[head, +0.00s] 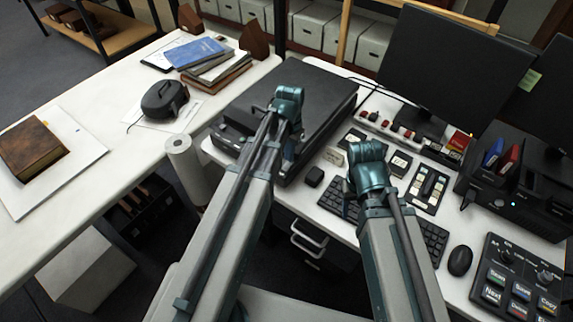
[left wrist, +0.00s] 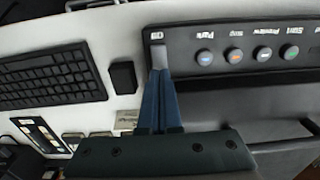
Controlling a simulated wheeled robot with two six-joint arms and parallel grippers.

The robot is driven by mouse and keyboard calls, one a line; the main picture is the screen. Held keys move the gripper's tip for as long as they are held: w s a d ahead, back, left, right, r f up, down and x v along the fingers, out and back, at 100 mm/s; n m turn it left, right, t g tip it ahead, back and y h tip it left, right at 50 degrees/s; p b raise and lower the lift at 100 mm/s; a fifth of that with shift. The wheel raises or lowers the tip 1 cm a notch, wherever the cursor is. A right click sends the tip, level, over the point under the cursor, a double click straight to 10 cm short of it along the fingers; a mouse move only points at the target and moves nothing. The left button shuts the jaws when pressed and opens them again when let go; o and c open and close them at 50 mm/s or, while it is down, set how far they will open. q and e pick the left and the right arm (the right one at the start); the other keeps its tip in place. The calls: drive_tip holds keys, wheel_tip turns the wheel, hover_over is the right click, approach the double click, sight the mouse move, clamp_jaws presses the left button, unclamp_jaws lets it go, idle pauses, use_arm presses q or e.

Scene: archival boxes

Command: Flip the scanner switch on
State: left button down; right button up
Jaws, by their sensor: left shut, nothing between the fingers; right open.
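The black scanner (head: 322,92) lies on the white desk behind my left arm. In the left wrist view its dark front panel (left wrist: 215,38) carries a row of labelled round buttons and a small grey switch (left wrist: 158,55) at the left end. My left gripper (left wrist: 159,76) is shut and empty, with its blue fingertips right at the switch; I cannot tell whether they touch. In the head view my left gripper (head: 288,103) is over the scanner's front and the switch is hidden. My right gripper (head: 368,168) is open above the keyboard, its fingertips mostly hidden.
A small black box (head: 314,176) sits beside the scanner, near the keyboard (head: 338,199). A mouse (head: 460,261), a button console (head: 522,283) and a monitor (head: 448,65) stand to the right. Books (head: 215,68) and a black device (head: 164,99) lie on the left table.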

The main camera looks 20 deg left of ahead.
use_arm(q)
drive_tip(key=shift+f+b, duration=0.9)
drive_tip(key=shift+b, duration=0.05)
idle(0.4)
drive_tip(key=shift+r, duration=0.15)
wheel_tip(320, 180, up, 7)
drive_tip(key=p, duration=0.7)
drive_tip(key=s+d+y, duration=0.1)
drive_tip(key=s+d, duration=0.9)
drive_tip(key=s, duration=0.4)
drive_tip(key=shift+s+d, duration=0.15)
drive_tip(key=shift+d, duration=0.1)
idle(0.3)
